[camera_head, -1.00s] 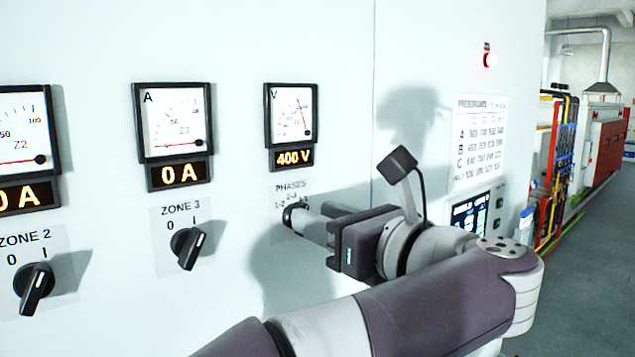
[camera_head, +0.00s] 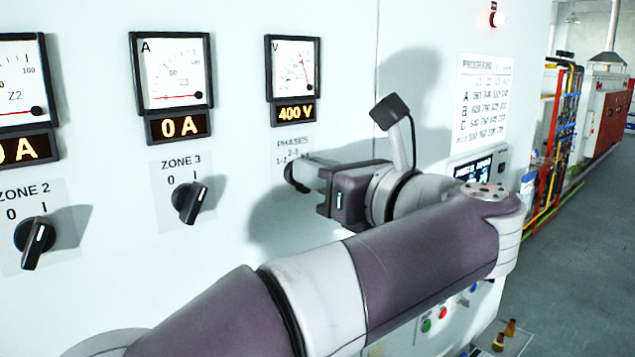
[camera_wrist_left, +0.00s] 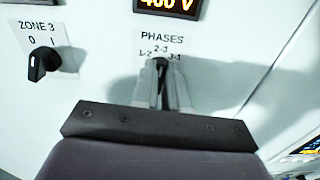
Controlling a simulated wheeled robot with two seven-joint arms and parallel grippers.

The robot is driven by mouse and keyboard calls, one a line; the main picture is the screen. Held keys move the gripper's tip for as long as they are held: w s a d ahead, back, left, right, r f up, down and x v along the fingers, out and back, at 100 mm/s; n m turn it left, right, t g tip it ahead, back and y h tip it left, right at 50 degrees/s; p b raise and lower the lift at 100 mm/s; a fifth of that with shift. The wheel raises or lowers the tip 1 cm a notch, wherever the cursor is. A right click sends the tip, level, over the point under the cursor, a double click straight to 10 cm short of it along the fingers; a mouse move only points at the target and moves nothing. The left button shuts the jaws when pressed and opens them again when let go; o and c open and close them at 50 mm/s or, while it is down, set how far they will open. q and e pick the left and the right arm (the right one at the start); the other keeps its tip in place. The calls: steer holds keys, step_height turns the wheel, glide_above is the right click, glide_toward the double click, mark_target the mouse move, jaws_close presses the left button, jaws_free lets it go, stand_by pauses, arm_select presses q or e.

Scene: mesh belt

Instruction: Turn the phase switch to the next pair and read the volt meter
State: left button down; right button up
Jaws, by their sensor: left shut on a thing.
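The phase switch (camera_head: 289,171) is a black knob under the PHASES label, marked 1-2, 2-3 and 3-1. My left gripper (camera_head: 301,174) is shut on it, and its fingers hide most of the knob. In the left wrist view the two fingers (camera_wrist_left: 161,91) stand either side of the dark knob (camera_wrist_left: 160,70), which seems to point up near 2-3; its exact setting is hard to tell. My right gripper is not in view.
The ZONE 3 knob (camera_head: 190,202) and its ammeter (camera_head: 171,72), reading 0 A, are left of the switch. The ZONE 2 knob (camera_head: 34,241) is farther left. A printed table (camera_head: 484,100) and a screen (camera_head: 474,170) are to the right. Open floor lies beyond.

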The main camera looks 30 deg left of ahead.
arm_select(q)
steer(key=shift+w+d+f+m+b, duration=0.1)
steer(key=shift+w+m+b, duration=0.05)
steer(key=shift+m+b, duration=1.6)
steer(key=shift+w+d+f+m+b, duration=0.15)
steer(key=shift+m+b, duration=0.85)
steer(key=shift+m, duration=1.35)
steer(key=shift+a, duration=0.1)
steer(key=c, duration=1.2)
jaws_free()
steer(key=shift+o, duration=0.2)
